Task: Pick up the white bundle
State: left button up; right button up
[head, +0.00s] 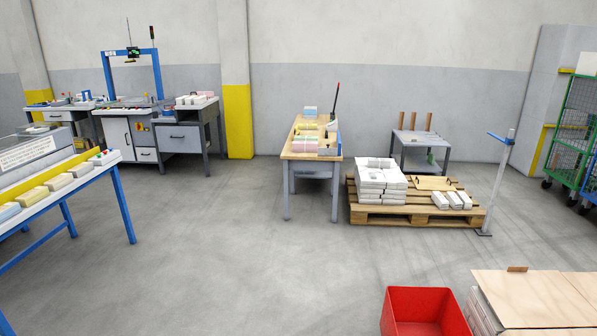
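Several white bundles are in the head view. A stack of white bundles (380,183) sits on the left part of a wooden pallet (390,219). A few smaller white bundles (452,200) lie on the pallet's right front corner. Pale bundles (57,183) lie in a row on the blue-legged table at the left, some white or cream and one bluish. I cannot tell which bundle the task means. Neither of my grippers shows in this view.
A wooden table (302,156) with pastel bundles stands in the middle. A red bin (422,312) and a board-topped stack (530,297) are at the front right. A post (497,185) stands beside the pallet. The centre floor is clear.

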aim_at(439, 200)
jog(key=i, duration=2.4)
jog(key=i+j+z, duration=0.25)
jog(key=i+z, duration=0.15)
jog(key=i, duration=0.45)
jog(key=i+j+z, duration=0.45)
jog(key=i, duration=0.4)
jog(key=i+j+z, duration=0.4)
jog(key=i+j, duration=0.3)
jog(key=j, duration=0.15)
